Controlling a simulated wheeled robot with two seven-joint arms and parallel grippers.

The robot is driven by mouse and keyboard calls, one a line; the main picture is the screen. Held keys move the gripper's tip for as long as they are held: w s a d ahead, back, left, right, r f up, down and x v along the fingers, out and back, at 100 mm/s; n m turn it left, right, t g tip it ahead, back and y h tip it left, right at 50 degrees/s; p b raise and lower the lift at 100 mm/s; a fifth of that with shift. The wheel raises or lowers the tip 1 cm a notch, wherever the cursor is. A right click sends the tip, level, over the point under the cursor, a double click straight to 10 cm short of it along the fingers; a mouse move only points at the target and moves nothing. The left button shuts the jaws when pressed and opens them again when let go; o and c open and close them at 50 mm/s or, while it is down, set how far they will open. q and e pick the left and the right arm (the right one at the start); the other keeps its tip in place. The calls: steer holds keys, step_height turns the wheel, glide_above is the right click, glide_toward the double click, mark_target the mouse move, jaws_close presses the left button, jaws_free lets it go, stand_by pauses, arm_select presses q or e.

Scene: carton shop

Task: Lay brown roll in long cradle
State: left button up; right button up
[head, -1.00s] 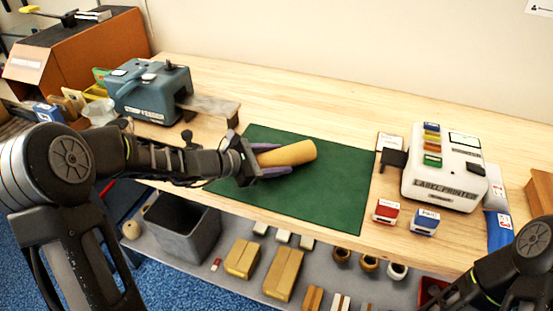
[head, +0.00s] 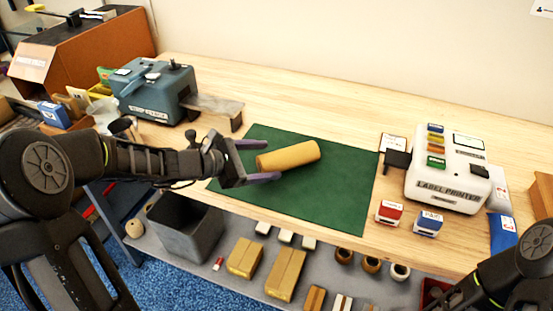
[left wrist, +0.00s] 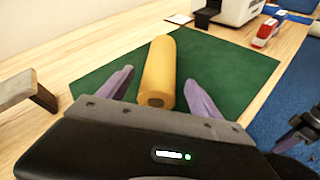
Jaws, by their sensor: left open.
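The brown roll (head: 288,156) lies on its side on the green mat (head: 328,198), near the mat's middle. My left gripper (head: 262,160) is open just left of the roll's near end, with its purple fingers apart. In the left wrist view the roll (left wrist: 160,72) lies ahead between the two open fingers (left wrist: 160,90), with its near end facing the palm and not gripped. I cannot make out a long cradle in these frames.
A label printer (head: 448,170) stands right of the mat, with a red stamp box (head: 389,212) and a blue one (head: 428,223) before it. A blue-grey machine (head: 155,92) with a metal shelf (head: 215,105) stands at left. The table's back strip is clear.

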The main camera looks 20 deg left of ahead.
arm_select(q)
steer(key=v, duration=0.7)
steer(key=shift+c, duration=0.4)
